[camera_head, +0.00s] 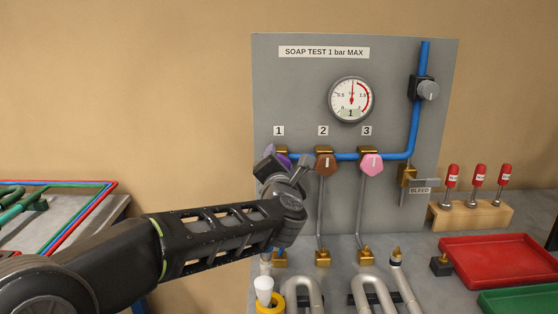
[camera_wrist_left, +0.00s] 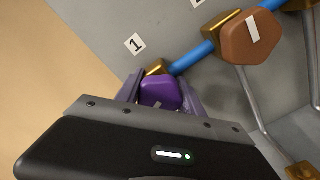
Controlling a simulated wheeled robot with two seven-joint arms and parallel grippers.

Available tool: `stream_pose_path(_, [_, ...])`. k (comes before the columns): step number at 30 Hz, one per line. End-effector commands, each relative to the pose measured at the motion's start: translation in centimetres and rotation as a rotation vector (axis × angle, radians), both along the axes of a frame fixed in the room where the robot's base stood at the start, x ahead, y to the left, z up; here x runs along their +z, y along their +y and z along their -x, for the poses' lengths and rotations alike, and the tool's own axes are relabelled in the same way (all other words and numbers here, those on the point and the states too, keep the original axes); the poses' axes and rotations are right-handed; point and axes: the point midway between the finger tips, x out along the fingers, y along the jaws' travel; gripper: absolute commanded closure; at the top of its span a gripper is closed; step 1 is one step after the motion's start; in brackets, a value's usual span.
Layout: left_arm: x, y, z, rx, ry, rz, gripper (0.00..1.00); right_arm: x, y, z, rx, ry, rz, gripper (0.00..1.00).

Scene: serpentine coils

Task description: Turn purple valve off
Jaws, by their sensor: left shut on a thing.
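The purple valve (camera_head: 283,152) is a knob on a brass body under label 1, at the left end of the blue pipe on the grey panel. My left gripper (camera_head: 281,163) is on it and covers most of it in the head view. In the left wrist view the purple knob (camera_wrist_left: 160,92) sits between the fingers of my left gripper (camera_wrist_left: 160,98), which is shut on it. A short pale mark shows on the knob's lower face, partly hidden by the gripper. My right gripper is not in view.
The brown knob (camera_head: 325,163) under label 2 is close to the right of my gripper, and the pink knob (camera_head: 371,163) is farther right. A gauge (camera_head: 351,99) hangs above. Metal coils (camera_head: 375,296) stand below. A red tray (camera_head: 500,261) lies at the right.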

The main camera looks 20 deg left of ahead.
Motion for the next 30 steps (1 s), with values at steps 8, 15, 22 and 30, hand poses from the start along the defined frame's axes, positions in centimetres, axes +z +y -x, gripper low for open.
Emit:
stream_pose_path(8, [0.2, 0.0, 0.0, 0.001, 0.114, -0.236, 0.95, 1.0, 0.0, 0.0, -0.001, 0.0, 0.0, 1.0])
stream_pose_path(15, [0.2, 0.0, 0.0, 0.001, 0.214, -0.443, 0.95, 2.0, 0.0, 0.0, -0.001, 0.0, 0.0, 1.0])
stream_pose_path(22, [0.2, 0.0, 0.0, -0.001, 0.309, -0.639, 0.95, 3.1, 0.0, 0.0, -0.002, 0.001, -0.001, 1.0])
stream_pose_path(30, [0.2, 0.0, 0.0, 0.0, 0.421, -0.869, 0.95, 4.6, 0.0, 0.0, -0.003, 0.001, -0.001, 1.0])
